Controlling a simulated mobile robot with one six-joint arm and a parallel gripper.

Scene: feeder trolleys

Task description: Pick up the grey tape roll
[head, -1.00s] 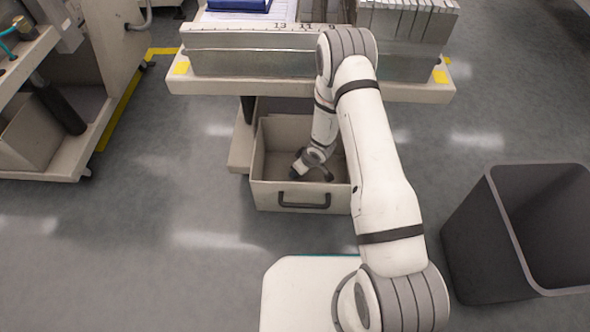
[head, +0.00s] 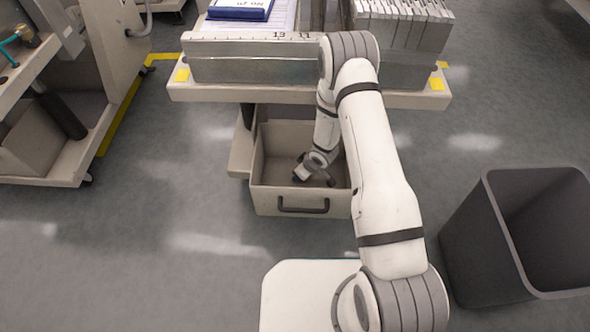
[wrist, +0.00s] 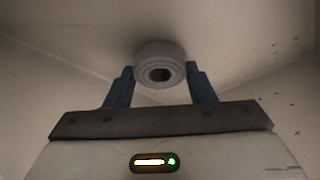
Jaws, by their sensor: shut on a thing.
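The grey tape roll (wrist: 160,72) shows in the wrist view as a short round ring with a dark centre hole. My gripper (wrist: 161,82) has its two blue fingers on either side of the roll and is shut on it. In the head view my gripper (head: 301,174) reaches down inside the open beige drawer (head: 272,194).
The trolley top (head: 215,94) overhangs the back of the drawer, close to my arm. The drawer has a dark front handle (head: 303,209). A dark open bin (head: 480,245) stands on the right. Another trolley (head: 45,170) is on the left. The floor between is clear.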

